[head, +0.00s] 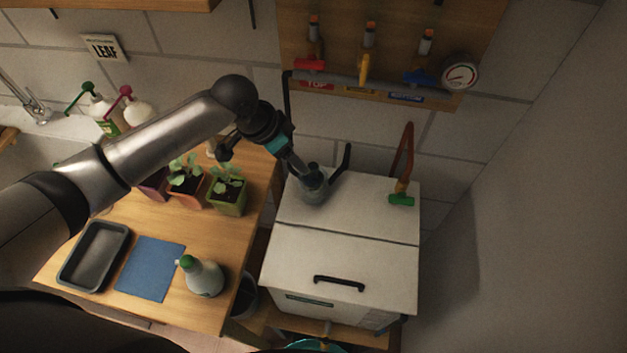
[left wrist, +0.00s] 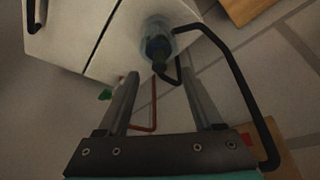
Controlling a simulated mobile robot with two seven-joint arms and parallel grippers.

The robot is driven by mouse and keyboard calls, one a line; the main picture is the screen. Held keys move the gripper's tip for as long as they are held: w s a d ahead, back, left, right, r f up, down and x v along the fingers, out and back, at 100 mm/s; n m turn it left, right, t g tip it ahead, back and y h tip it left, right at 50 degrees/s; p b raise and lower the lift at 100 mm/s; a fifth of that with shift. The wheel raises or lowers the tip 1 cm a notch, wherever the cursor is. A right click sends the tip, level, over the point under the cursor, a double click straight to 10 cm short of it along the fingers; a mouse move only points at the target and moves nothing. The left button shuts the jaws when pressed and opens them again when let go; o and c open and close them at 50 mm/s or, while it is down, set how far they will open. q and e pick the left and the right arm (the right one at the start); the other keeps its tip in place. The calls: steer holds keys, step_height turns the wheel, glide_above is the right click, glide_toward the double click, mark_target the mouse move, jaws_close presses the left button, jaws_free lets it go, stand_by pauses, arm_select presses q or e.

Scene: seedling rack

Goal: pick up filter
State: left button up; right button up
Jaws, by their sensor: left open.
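The filter (head: 312,187) appears to be the grey-blue, part-clear canister with a dark top on the white cabinet. It also shows in the left wrist view (left wrist: 158,42), just beyond my fingertips. My left gripper (head: 301,168) reaches in from the upper left and points down at the canister's top. In the left wrist view its two fingers (left wrist: 158,76) are spread apart with nothing held between them. In the head view the gripper partly hides the canister's top; contact cannot be told. My right gripper is in neither view.
The white cabinet (head: 340,255) has a black handle. A black pipe (left wrist: 238,75) curves close to my fingers. A green-ended hose (head: 402,198) lies at the cabinet's right. Potted seedlings (head: 228,192), a blue cloth (head: 150,268), a tray (head: 68,279) and a bottle (head: 204,280) stand left.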

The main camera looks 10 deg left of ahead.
mark_target(311, 167)
arm_select(q)
steer(key=x, duration=0.5)
steer(key=d+x, duration=0.1)
steer(key=x, duration=0.2)
steer(key=shift+w+r, duration=0.15)
steer(key=shift+w, duration=0.1)
steer(key=shift+w+d+f, duration=0.15)
steer(key=shift+w+f, duration=0.05)
steer(key=shift+f, duration=0.4)
jaws_close()
stand_by(0.8)
